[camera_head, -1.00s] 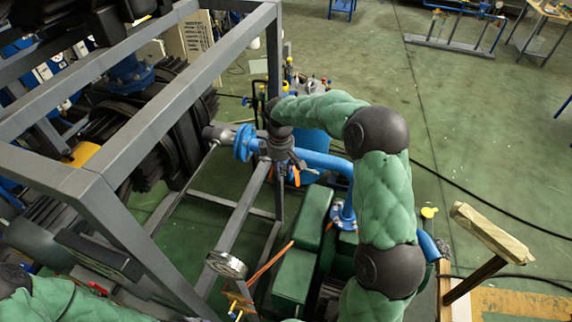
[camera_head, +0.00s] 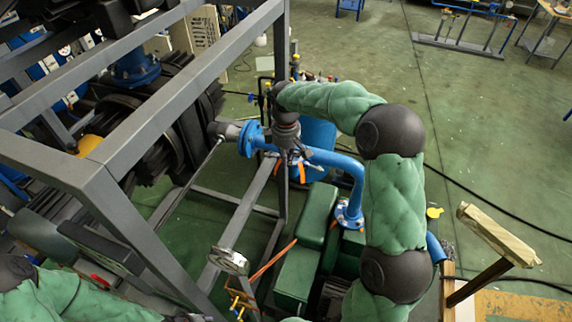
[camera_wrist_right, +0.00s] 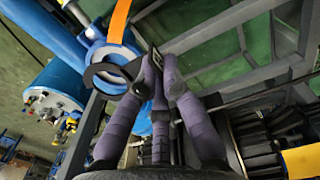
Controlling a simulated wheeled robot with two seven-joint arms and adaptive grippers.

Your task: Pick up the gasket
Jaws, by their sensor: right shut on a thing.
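A dark ring that looks like the gasket (camera_wrist_right: 101,82) shows in the right wrist view, in front of a blue pipe flange. My right gripper (camera_wrist_right: 156,68) has its purple-grey fingers closed at the ring's right edge. I cannot tell whether the ring touches the flange. In the head view my right gripper (camera_head: 294,153) points down beside the blue pipe, right of the blue flange (camera_head: 250,138), and the gasket cannot be made out there. My left arm enters at the bottom left, but its gripper is out of view.
A grey metal frame (camera_head: 150,115) stands left of my right gripper. A blue pipe (camera_head: 338,163) curves down to a lower flange beside green boxes (camera_head: 297,277). An orange strip (camera_wrist_right: 120,20) is close to the ring.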

